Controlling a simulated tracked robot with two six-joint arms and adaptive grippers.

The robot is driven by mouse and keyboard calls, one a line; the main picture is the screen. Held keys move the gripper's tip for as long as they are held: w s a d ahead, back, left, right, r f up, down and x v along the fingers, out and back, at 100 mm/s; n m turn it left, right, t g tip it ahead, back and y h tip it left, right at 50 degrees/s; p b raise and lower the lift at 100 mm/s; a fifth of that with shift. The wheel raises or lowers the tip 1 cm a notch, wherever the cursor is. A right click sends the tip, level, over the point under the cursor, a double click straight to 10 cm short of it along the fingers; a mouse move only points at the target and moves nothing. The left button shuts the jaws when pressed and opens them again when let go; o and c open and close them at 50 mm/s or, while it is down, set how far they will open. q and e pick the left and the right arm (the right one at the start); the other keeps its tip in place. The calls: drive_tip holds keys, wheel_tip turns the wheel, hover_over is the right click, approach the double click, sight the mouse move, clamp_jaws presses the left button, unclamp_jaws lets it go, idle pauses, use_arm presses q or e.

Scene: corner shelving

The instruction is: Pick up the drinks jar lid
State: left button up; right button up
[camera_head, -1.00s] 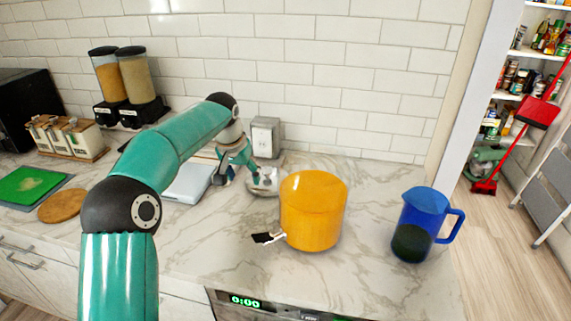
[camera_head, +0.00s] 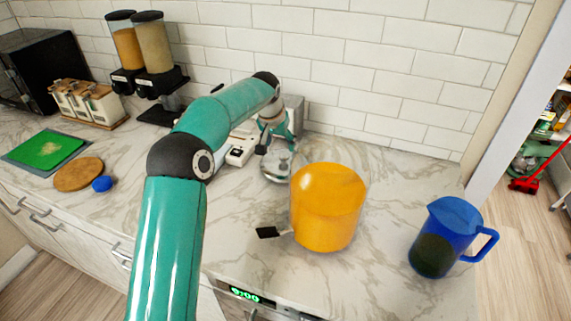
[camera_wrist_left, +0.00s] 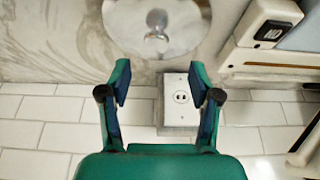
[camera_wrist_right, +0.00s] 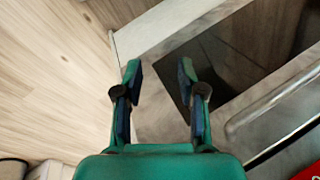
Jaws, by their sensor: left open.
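The drinks jar lid (camera_head: 279,166) is a round, pale metallic disc with a small knob. It lies on the marble counter just left of and behind the drinks jar (camera_head: 328,207), which holds orange liquid and has a black-handled tap. My left gripper (camera_head: 274,147) is open and empty, close to the lid's far side and partly covering it in the head view. In the left wrist view the lid (camera_wrist_left: 185,38) lies beyond the open fingertips (camera_wrist_left: 159,80), its knob roughly in line with the gap. My right gripper (camera_wrist_right: 160,72) is open and empty, away from the lid.
A blue jug (camera_head: 447,237) stands right of the jar. A white appliance (camera_head: 238,150) sits close to the left of the lid, and a wall socket (camera_wrist_left: 181,98) is behind it. Dispensers (camera_head: 155,50) stand back left.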

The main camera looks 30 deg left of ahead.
sight(284, 155)
use_arm(q)
drive_tip(key=shift+x, duration=1)
drive_tip(key=x, duration=0.1)
drive_tip(key=p+x, duration=0.2)
drive_tip(key=x, duration=0.1)
drive_tip(key=shift+s+d, duration=0.1)
drive_tip(key=shift+d, duration=0.2)
drive_tip(key=shift+f, duration=0.55)
clamp_jaws()
